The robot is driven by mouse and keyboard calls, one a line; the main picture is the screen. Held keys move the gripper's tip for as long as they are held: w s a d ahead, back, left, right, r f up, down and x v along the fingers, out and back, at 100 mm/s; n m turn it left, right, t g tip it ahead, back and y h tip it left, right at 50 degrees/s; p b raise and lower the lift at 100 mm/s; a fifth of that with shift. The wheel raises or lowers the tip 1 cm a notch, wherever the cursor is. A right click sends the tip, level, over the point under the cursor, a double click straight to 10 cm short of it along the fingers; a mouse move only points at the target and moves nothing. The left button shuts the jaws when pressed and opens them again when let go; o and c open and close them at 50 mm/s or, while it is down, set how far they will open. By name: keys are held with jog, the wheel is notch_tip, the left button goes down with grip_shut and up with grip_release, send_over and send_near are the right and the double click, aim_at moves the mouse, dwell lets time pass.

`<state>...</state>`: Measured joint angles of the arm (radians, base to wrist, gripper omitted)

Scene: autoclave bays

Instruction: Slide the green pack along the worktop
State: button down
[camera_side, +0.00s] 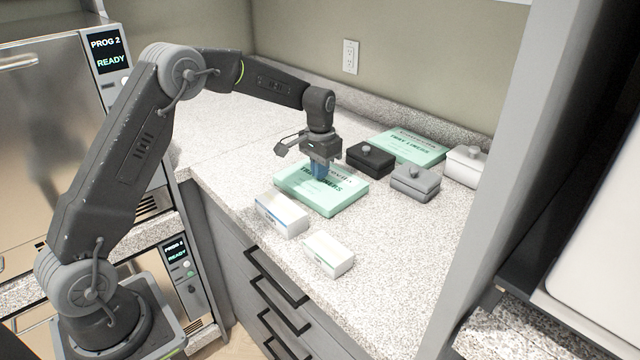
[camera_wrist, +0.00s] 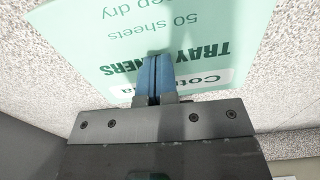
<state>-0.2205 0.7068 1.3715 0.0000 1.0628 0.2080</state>
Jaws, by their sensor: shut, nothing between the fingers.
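A flat green pack of tray liners (camera_side: 332,203) lies on the speckled worktop (camera_side: 400,265) below my gripper. A second green pack labelled tray liners (camera_side: 412,146) lies farther back near the wall. My gripper (camera_side: 320,176) points down over the nearer pack, its blue fingers shut with nothing between them. In the wrist view the blue fingertips (camera_wrist: 158,62) lie over the printed face of the green pack (camera_wrist: 185,25). The fingertips hide part of the lettering. I cannot tell whether they touch the pack.
Two small white boxes (camera_side: 281,215) (camera_side: 329,253) stand in front of the nearer pack. Behind it to the right are a black lidded box (camera_side: 370,160), a grey one (camera_side: 415,183) and a white one (camera_side: 466,167). The worktop to the left is clear.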

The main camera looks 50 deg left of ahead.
aim_at(307, 171)
jog(key=shift+f, duration=0.4)
dwell(0.3)
jog(key=shift+a, duration=0.1)
jog(key=shift+s+a, duration=0.1)
jog(key=shift+a, duration=1.35)
jog(key=shift+a+f, duration=0.1)
jog(key=shift+a, duration=0.1)
jog(key=shift+a, duration=0.6)
jog(key=shift+r, duration=3.75)
